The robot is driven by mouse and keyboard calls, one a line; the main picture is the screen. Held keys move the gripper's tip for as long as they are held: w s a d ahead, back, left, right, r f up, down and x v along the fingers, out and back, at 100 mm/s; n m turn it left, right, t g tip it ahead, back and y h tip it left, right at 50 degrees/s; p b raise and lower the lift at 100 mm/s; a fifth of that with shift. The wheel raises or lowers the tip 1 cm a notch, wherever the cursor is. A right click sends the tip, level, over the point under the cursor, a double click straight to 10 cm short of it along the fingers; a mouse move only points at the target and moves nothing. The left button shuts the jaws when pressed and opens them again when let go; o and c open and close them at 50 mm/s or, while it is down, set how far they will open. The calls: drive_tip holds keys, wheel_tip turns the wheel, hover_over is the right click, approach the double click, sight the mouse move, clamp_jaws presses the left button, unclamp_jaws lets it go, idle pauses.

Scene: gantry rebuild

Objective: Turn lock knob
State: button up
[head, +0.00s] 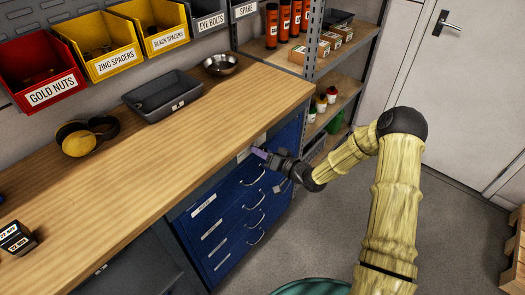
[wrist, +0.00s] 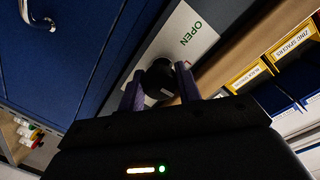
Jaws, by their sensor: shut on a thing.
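The lock knob (wrist: 159,79) is a round black knob on a light plate marked OPEN (wrist: 185,40) in the wrist view. My gripper (wrist: 160,88) has its two purple fingers on either side of the knob and is shut on it. In the head view my gripper (head: 262,154) is at the top of the blue drawer cabinet (head: 215,215), just under the bench edge. The knob is hidden there behind the fingers.
The wooden bench top (head: 150,180) overhangs close to my gripper. Drawer handles (head: 254,198) stick out below it. A shelf rack (head: 330,100) stands to the right. The grey floor (head: 310,220) in front of the drawers is partly clear, with a green round container (head: 310,286) near the bottom.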

drive_tip(key=shift+f+m, duration=0.1)
drive_tip(key=shift+m, duration=0.4)
drive_tip(key=o, duration=1)
drive_tip(key=shift+c, duration=0.2)
drive_tip(key=shift+d, duration=0.1)
drive_tip(key=v, duration=1.7)
drive_tip(key=shift+d+b, duration=0.15)
drive_tip(key=shift+b, duration=0.25)
